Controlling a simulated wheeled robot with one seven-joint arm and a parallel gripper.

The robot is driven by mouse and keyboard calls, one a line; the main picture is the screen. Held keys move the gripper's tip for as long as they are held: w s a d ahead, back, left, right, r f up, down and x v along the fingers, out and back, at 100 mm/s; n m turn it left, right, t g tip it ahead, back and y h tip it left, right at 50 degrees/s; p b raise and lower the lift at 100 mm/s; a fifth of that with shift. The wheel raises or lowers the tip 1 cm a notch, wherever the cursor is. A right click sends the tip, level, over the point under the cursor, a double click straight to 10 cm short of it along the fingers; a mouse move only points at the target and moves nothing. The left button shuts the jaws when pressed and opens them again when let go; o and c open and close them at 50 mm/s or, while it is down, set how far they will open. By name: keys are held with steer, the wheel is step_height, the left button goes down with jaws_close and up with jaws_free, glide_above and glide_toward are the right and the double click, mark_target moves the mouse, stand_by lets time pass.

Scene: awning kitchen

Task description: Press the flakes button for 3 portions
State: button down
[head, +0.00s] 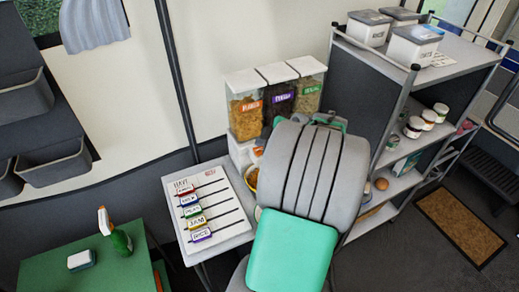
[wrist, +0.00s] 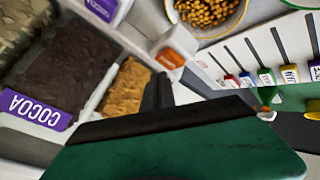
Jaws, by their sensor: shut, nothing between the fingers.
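The three-part dispenser stands against the wall in the head view, with orange (head: 250,106), purple and green labels on its clear bins. The orange-labelled bin (head: 245,123) holds golden flakes. In the wrist view the flakes bin (wrist: 125,88) is beside the dark bin labelled COCOA (wrist: 37,109). An orange-faced button (wrist: 171,57) on a white block is at the dispenser's base, close to my gripper (wrist: 158,82). My gripper is shut and empty; I cannot tell whether it touches the button. A bowl (wrist: 207,20) holding brown pieces is beside the button. My arm hides the gripper in the head view.
A white board (head: 214,199) with several coloured tags lies on the counter to the left. A green table (head: 100,262) holds a spray bottle (head: 118,237) and a sponge (head: 81,260). A shelf unit (head: 366,90) with jars and bins stands close to my arm on the right.

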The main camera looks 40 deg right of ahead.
steer(key=shift+r+p, duration=0.85)
steer(key=shift+r, duration=1.6)
